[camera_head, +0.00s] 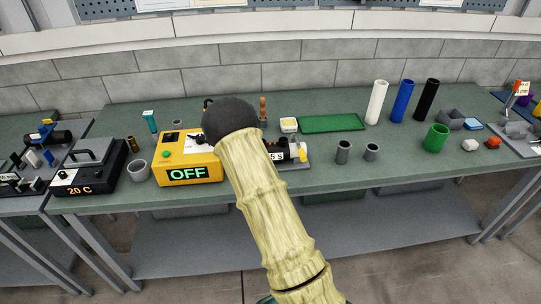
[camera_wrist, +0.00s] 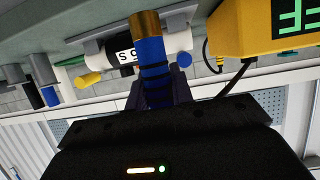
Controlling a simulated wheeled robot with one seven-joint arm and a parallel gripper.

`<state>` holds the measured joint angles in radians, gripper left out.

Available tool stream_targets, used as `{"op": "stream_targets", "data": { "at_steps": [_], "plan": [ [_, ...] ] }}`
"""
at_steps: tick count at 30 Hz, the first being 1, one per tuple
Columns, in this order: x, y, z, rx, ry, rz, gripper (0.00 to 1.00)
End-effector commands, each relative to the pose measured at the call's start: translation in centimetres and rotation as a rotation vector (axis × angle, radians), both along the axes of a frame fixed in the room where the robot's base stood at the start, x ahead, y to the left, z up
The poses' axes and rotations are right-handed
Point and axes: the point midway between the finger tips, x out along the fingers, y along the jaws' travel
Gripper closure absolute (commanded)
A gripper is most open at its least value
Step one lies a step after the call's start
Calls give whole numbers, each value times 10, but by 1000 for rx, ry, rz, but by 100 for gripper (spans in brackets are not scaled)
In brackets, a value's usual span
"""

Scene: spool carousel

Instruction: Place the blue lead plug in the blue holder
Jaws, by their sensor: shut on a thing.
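My gripper (camera_wrist: 165,95) is shut on the blue lead plug (camera_wrist: 152,60), a blue stick with a brass-coloured tip. That cylinder has a yellow part (camera_wrist: 88,80) at one end and a small blue part (camera_wrist: 184,61) at the other. I cannot tell whether this blue part is the blue holder. In the head view my arm hides the gripper and plug; the cylinder's labelled end (camera_head: 280,154) shows just right of the arm.
A yellow box (camera_head: 187,160) reading OFF stands left of my arm. Two grey cups (camera_head: 343,152) stand to the right. White, blue (camera_head: 403,101) and black tubes stand behind a green cup (camera_head: 436,138). A green mat (camera_head: 332,123) lies at the back.

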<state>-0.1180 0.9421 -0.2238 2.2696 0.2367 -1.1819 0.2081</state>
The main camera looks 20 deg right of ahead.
Motion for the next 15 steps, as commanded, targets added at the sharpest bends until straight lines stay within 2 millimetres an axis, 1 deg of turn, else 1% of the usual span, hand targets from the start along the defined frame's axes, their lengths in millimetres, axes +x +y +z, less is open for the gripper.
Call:
{"op": "stream_targets", "data": {
  "at_steps": [1, 3, 6, 10, 15],
  "plan": [
    [-12, 18, -21, -1, 14, 71, 100],
    [-25, 41, -39, 0, 13, 161, 100],
    [-42, 66, -57, -1, 9, 261, 100],
    [-55, 83, -67, -2, 3, 327, 100],
    [-57, 86, -68, -1, -3, 339, 100]
  ]
}}
